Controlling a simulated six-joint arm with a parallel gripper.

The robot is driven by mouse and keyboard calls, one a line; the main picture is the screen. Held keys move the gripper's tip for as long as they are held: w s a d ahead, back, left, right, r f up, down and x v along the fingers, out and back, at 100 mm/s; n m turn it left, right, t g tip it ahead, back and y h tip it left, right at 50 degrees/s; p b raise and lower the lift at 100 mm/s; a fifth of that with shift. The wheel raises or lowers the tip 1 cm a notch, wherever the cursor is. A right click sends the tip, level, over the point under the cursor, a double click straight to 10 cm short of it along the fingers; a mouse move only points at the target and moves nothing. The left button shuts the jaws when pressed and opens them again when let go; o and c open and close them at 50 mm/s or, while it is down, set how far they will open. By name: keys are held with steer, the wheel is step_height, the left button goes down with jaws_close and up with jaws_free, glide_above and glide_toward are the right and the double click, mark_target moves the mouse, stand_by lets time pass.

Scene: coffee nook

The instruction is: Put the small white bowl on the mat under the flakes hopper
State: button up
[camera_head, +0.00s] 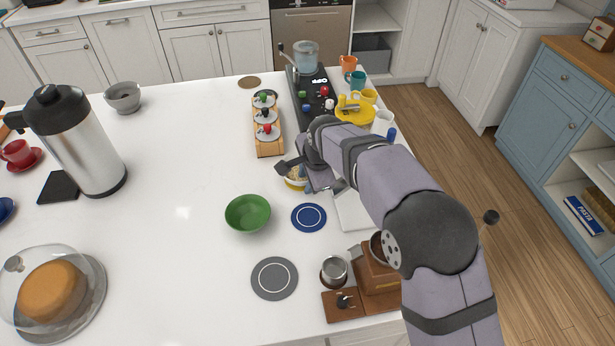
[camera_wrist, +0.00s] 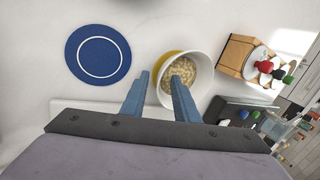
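A small white bowl (camera_wrist: 196,62) with pale flakes inside shows in the wrist view, with yellow along its outer left side. In the head view the bowl (camera_head: 293,184) is partly hidden by my gripper (camera_head: 307,185). My gripper's blue fingers (camera_wrist: 158,76) are apart over the bowl's left edge, one left of the rim and one over the inside; contact cannot be told. A blue round mat with a white ring (camera_head: 309,218) lies bare in front of the bowl, also in the wrist view (camera_wrist: 98,78). A grey ringed mat (camera_head: 274,279) lies bare nearer. No flakes hopper is clearly identifiable.
A green bowl (camera_head: 248,214) stands left of the blue mat. A wooden grinder (camera_head: 376,284) stands right of the grey mat. A wooden pod rack (camera_head: 268,147) and a clear container (camera_head: 306,56) stand farther back.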

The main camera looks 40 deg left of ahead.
jaws_close()
steer(key=shift+s+a+p, duration=0.3)
steer(key=shift+s+a, duration=0.35)
steer(key=shift+s, duration=0.05)
jaws_free()
steer(key=shift+r, duration=0.15)
